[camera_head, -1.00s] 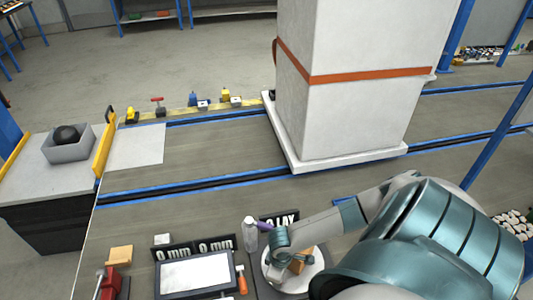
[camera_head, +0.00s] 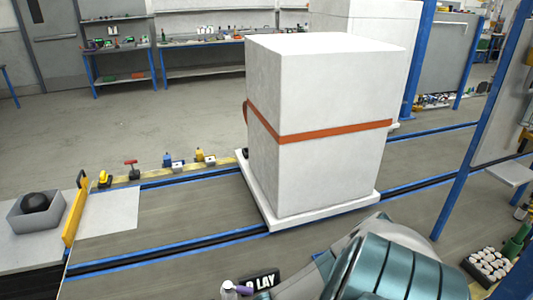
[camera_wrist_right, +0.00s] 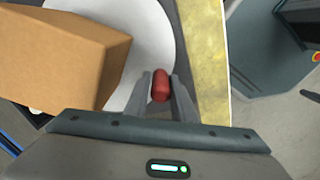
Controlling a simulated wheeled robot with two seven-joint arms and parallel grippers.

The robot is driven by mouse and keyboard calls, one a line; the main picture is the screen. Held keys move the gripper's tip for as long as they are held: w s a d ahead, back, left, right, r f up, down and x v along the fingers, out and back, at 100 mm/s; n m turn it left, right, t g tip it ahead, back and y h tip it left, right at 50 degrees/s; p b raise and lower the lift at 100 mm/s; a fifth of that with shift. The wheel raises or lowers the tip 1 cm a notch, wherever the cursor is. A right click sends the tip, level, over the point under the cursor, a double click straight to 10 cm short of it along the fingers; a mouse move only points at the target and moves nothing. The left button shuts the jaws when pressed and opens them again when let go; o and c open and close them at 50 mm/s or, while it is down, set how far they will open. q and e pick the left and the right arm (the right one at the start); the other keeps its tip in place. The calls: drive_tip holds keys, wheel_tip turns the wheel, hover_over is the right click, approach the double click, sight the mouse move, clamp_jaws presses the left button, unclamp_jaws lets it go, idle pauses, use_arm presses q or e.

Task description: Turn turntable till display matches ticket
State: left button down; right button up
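The white turntable disc (camera_wrist_right: 165,42) shows in the right wrist view, with a brown cardboard box (camera_wrist_right: 60,55) on or above it. A red upright peg (camera_wrist_right: 161,86) stands at the disc's edge. My right gripper (camera_wrist_right: 161,90) has one finger on each side of the peg; I cannot tell whether both fingers touch it. In the head view a black sign with white letters "LAY" (camera_head: 262,281) shows at the bottom edge, partly hidden by my right arm. The turntable and right gripper are out of the head view. No ticket can be made out. My left gripper is not in view.
A tall white block with an orange band (camera_head: 318,135) stands on a white base between blue rails. A bottle with a purple part (camera_head: 230,290) is beside the sign. A grey bin with a dark ball (camera_head: 35,208) is at left. A yellow strip (camera_wrist_right: 208,60) runs right of the disc.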

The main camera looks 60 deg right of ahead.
drive_tip(key=shift+o, duration=1.3)
drive_tip(key=shift+r, duration=0.1)
wheel_tip(320, 180, up, 17)
drive_tip(key=b, duration=0.1)
drive_tip(key=shift+r+b, duration=0.15)
drive_tip(key=shift+b, duration=0.2)
